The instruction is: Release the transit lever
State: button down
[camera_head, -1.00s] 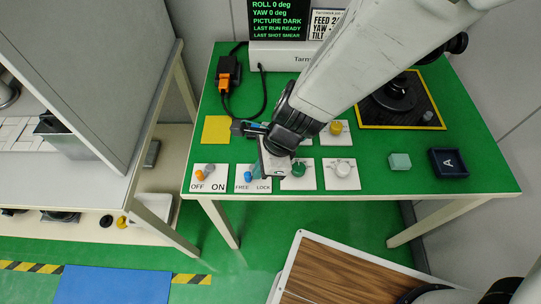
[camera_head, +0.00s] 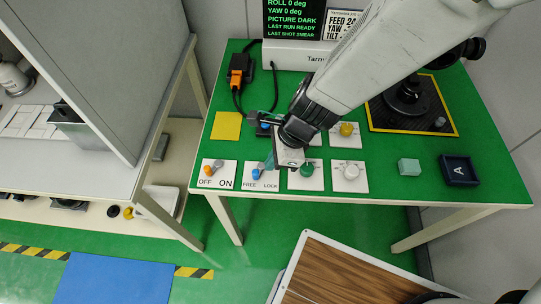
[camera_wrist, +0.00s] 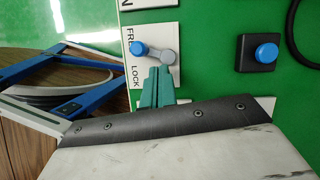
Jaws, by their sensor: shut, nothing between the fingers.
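The transit lever has a blue knob (camera_head: 256,174) on a grey arm. It stands on a white FREE/LOCK plate (camera_head: 249,184) near the table's front edge. In the wrist view the knob (camera_wrist: 137,48) lies over the end of the word FREE, and the grey arm (camera_wrist: 167,56) runs right from it. My gripper (camera_wrist: 155,70) has teal fingers, shut and empty. Their tips are at the LOCK side of the arm, very close to it; I cannot tell whether they touch. In the head view my gripper (camera_head: 268,164) is over the plate and hides part of it.
Left is an OFF/ON plate with an orange knob (camera_head: 208,170). Right are plates with a green knob (camera_head: 307,168) and a white knob (camera_head: 350,172). A dark box with a blue button (camera_wrist: 265,53) is close by. A teal cube (camera_head: 408,167) and dark tray (camera_head: 474,180) lie farther right.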

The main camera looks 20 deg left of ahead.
jog(key=w+d, duration=0.2)
jog(key=shift+d, duration=0.4)
jog(key=v, duration=1)
jog(key=shift+a, duration=0.25)
